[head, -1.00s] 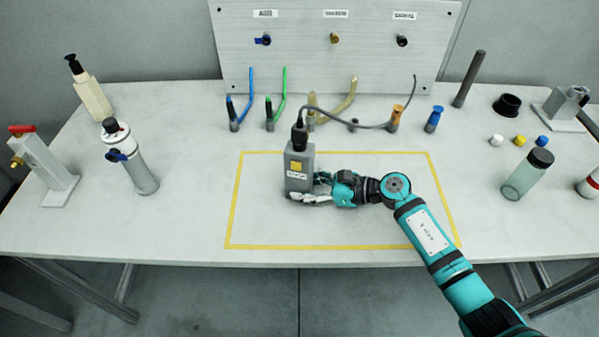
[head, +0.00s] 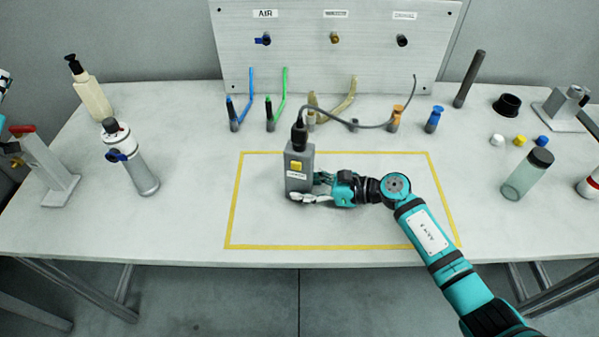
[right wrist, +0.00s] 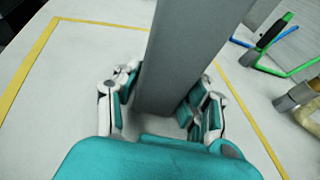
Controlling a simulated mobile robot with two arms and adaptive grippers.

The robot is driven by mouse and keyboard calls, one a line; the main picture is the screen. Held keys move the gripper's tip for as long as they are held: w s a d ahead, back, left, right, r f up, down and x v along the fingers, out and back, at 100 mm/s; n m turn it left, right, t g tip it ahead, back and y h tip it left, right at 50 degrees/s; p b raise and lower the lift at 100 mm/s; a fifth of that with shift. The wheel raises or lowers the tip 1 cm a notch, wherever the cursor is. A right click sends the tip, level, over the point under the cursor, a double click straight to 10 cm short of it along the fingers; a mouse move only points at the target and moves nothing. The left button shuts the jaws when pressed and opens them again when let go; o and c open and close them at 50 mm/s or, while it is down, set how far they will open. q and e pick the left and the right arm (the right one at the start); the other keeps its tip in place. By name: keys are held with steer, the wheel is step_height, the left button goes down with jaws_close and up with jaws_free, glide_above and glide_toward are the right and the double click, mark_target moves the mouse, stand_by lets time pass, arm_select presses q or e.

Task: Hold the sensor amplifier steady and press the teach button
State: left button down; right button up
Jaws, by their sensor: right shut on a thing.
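The sensor amplifier (head: 299,178) is a grey upright box inside the yellow outline on the table. Its front carries a yellow button (head: 296,166) with a white label below it. A black plug and dark cable leave its top. My right gripper (head: 312,192) is shut on its lower part from the right. In the right wrist view the fingers (right wrist: 160,105) sit on both sides of the grey body (right wrist: 180,55). A piece of my left arm (head: 3,90) shows at the left edge; its fingers cannot be made out.
A stand with a red top (head: 45,170), a white-and-grey cylinder (head: 132,160) and a cream pump bottle (head: 90,92) stand at left. Tube holders line the back. A clear bottle (head: 527,175) stands at right. The outlined area (head: 270,225) is otherwise mostly clear.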

mark_target(296, 166)
arm_select(q)
steer(key=d+r+m+t+h, duration=0.3)
steer(key=d+r+m+h, duration=0.9)
steer(key=d, duration=0.5)
steer(key=s+d+r+m+g+h, duration=0.1)
steer(key=s+d+m+g+h, duration=0.15)
steer(key=d+m+h, duration=0.3)
steer(key=s+d+m+g+h, duration=0.2)
steer(key=d+m+g+h, duration=0.15)
steer(key=d, duration=0.35)
steer(key=s+d+f+n, duration=0.2)
steer(key=d+f, duration=0.6)
steer(key=f, duration=0.2)
steer(key=s+d+f+n, duration=0.2)
steer(key=d+f, duration=0.5)
steer(key=f, duration=0.2)
steer(key=s+d+f+n+t+y, duration=0.3)
steer(key=s+d+f+n+y, duration=0.3)
steer(key=s+d+f+n, duration=0.45)
steer(key=w+d+f+m, duration=0.1)
steer(key=w+d, duration=0.2)
steer(key=w, duration=0.5)
steer(key=shift+d+f+t+y, duration=0.25)
steer(key=shift+d+t+y, duration=0.05)
steer(key=shift+w, duration=0.25)
